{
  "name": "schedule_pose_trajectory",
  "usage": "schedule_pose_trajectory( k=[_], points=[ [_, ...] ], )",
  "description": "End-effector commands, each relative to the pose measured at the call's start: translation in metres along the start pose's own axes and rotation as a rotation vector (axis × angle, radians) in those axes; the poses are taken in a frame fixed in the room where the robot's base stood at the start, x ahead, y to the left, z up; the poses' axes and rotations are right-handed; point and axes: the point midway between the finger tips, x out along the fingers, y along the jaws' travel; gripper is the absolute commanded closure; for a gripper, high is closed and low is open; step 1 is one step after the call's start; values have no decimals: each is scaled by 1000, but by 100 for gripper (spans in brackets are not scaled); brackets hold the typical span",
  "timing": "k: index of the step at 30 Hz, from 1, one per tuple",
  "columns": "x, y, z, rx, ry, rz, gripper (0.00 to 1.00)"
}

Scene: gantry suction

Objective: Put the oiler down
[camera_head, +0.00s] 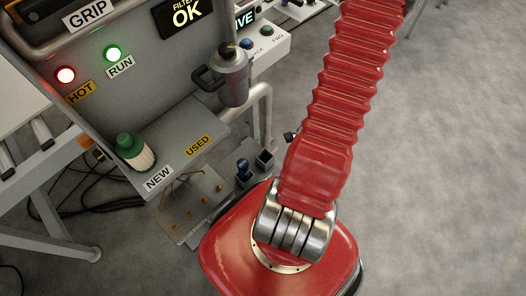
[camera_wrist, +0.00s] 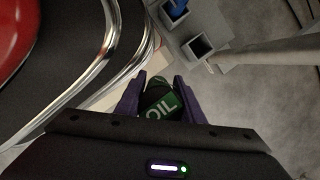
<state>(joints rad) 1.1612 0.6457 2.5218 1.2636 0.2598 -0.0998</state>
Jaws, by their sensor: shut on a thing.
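The oiler (camera_wrist: 160,103) is a dark bottle with a green label reading OIL, seen in the wrist view. My gripper (camera_wrist: 159,92) is shut on it, with one purple finger on each side. The oiler's lower part is hidden by the gripper body. In the wrist view an empty square holder (camera_wrist: 199,46) lies ahead and a little right of the oiler, apart from it. It also shows in the head view (camera_head: 265,160). My gripper and the oiler are hidden behind my red arm in the head view.
A blue-topped tool (camera_head: 243,168) stands in a holder beside the empty one. A grey can (camera_head: 232,75) hangs on the machine. A green-capped filter (camera_head: 135,151) stands by the NEW label. A pale pipe (camera_wrist: 265,52) runs right of the holders. Open floor lies right.

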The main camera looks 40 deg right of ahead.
Motion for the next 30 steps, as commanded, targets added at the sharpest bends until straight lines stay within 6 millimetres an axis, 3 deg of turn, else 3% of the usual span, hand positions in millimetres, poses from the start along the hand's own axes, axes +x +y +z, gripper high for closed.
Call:
schedule_pose_trajectory(
  k=[30],
  points=[
    [27, -101, 98, -6, 0, 0, 88]
  ],
)
